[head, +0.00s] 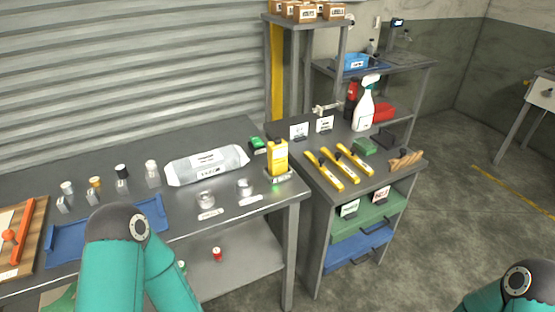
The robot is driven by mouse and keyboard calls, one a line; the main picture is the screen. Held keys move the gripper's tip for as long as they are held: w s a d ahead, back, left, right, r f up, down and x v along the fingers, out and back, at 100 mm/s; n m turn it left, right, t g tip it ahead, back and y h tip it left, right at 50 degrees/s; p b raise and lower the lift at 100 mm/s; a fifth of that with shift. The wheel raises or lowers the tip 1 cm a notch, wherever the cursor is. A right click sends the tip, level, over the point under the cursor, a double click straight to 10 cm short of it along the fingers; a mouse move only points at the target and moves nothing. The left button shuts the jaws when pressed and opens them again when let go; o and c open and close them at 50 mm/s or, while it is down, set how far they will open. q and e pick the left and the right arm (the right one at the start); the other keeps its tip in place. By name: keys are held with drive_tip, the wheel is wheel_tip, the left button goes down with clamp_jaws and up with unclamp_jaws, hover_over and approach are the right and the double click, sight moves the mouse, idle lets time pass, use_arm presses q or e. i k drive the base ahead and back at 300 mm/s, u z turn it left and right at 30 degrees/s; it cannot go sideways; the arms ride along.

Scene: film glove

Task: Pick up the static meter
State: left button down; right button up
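A yellow handheld device with a dark top (278,157), likely the static meter, stands upright near the right end of the long grey bench (240,128). Its label is too small to read. It rests on a low pale stand (279,178) with a hint of green. A small green and black item (257,144) lies just behind it to the left. Parts of my left and right arms show at the bottom, but both grippers are out of view.
A silver pouch (207,165), small jars and a blue tray (70,240) lie along the bench to the left. Right of the meter, a cabinet holds yellow-handled tools (324,170), a spray bottle (365,104) and a brush (405,160). Open floor lies to the right.

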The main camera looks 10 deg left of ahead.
sight(278, 149)
drive_tip(key=u, duration=0.55)
drive_tip(key=i, duration=0.3)
drive_tip(key=u, duration=0.45)
drive_tip(key=k, duration=0.85)
drive_tip(key=u, duration=0.15)
drive_tip(key=i, duration=0.9)
drive_tip(key=z, duration=0.05)
